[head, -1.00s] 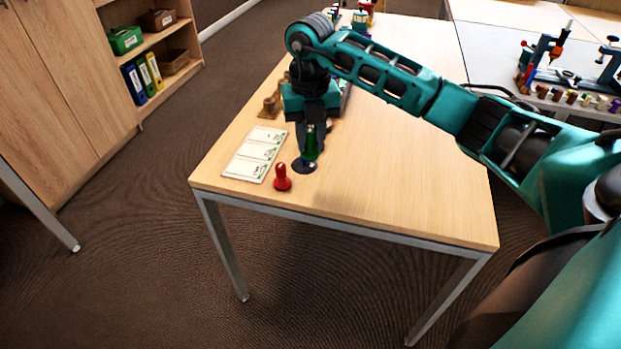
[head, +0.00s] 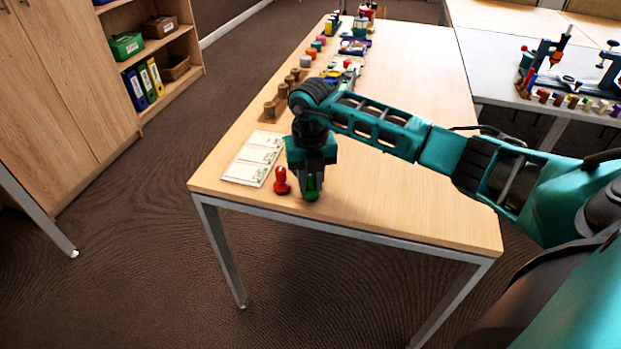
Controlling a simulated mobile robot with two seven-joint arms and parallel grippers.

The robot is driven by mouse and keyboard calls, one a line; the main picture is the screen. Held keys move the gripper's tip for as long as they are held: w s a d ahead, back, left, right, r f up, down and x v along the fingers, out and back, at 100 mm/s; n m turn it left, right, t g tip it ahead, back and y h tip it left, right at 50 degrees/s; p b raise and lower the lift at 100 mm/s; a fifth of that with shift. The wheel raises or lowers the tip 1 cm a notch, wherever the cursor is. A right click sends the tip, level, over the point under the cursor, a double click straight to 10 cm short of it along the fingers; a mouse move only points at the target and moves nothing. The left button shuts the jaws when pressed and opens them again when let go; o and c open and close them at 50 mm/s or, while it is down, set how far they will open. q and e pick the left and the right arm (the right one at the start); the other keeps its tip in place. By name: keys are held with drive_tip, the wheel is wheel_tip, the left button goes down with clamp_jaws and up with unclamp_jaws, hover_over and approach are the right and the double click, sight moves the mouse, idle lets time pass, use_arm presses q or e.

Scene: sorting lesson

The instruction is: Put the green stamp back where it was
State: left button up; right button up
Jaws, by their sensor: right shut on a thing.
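The green stamp (head: 311,188) is near the front left edge of the wooden table, just right of the red stamp (head: 282,182). My right gripper (head: 312,184) points down from above and is shut on the green stamp. The stamp's base looks at or very close to the tabletop; I cannot tell if it touches. The fingers and palm hide part of the stamp. The red stamp stands upright on its own. A white card with several green-marked boxes (head: 247,170) lies left of the stamps. My left gripper is not in view.
The wooden table (head: 420,215) is clear to the right. Behind my right arm, a wooden block with knobs (head: 270,108) and several small coloured items line the left edge. A second table (head: 500,75) with tools stands at right. Shelves (head: 165,55) stand at left.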

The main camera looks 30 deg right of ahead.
drive_tip(key=shift+f, duration=0.15)
drive_tip(key=o, duration=0.8)
drive_tip(key=shift+o, duration=0.2)
